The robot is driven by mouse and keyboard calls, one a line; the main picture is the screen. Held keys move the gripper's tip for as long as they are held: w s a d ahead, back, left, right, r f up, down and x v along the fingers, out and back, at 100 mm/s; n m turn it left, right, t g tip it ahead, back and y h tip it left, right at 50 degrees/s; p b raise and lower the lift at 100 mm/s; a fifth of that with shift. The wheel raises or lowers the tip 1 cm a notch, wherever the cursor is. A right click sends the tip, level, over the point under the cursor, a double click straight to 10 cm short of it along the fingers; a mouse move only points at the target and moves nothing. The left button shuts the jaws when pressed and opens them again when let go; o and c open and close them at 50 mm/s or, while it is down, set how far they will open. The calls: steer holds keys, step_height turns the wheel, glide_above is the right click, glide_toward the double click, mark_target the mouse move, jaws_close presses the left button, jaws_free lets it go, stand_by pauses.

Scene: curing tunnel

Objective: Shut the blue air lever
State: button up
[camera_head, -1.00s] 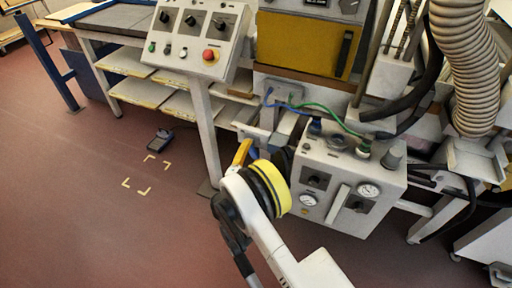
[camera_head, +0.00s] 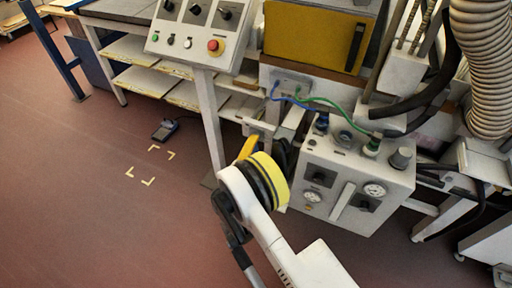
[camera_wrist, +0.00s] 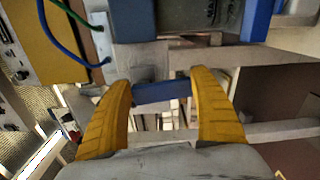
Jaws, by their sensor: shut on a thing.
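In the wrist view, a short blue bar, the blue air lever (camera_wrist: 162,93), lies crosswise between the two yellow fingers of my gripper (camera_wrist: 162,80). The fingers are shut on it, one at each end. In the head view my gripper (camera_head: 248,148) shows only as a yellow finger beyond the black and yellow wrist. It is just left of the grey air unit (camera_head: 335,205). The lever is hidden behind my wrist in the head view, and its turn angle cannot be told there.
Green (camera_head: 335,106) and blue hoses (camera_head: 288,97) run above the air unit. A control console (camera_head: 205,30) on a post stands to the left, before shelves. A ribbed duct (camera_head: 485,60) hangs at right. Floor at left is mostly clear, with a small dark device (camera_head: 165,130).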

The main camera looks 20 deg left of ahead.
steer(key=shift+r, duration=0.15)
steer(key=o, duration=1.4)
steer(key=shift+o, duration=0.2)
step_height(320, 180, up, 10)
steer(key=shift+r, duration=0.1)
steer(key=shift+w, duration=0.1)
